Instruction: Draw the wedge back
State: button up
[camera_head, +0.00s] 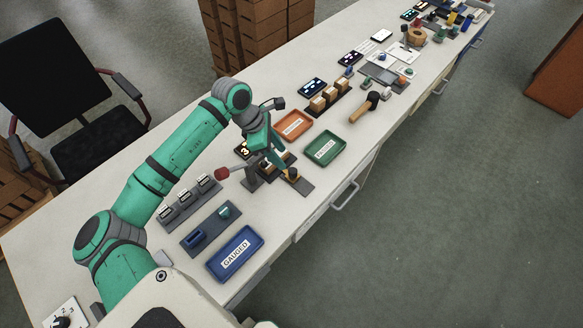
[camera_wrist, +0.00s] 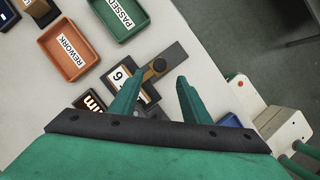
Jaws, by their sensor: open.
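A dark grey flat piece with a round dark knob on a brass-coloured base (camera_wrist: 158,66) lies along a track at the gauging station; I take this as the wedge. Its knob end also shows in the head view (camera_head: 292,175). A pale card marked 6 (camera_wrist: 119,75) stands beside it, partly covered by my left finger. My gripper (camera_wrist: 158,82) is open and empty, its fingertips above and to either side of the track near the knob. In the head view my gripper (camera_head: 280,163) hangs over the station and hides part of it.
An orange REWORK tray (camera_head: 293,125) and a green PASSED tray (camera_head: 325,149) lie just beyond. A blue GAUGED tray (camera_head: 235,254) is nearer. A red-knobbed lever (camera_head: 222,173) sticks out left of the station.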

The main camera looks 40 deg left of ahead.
aim_at(293, 170)
jog(key=x, duration=0.9)
jog(key=shift+f, duration=0.1)
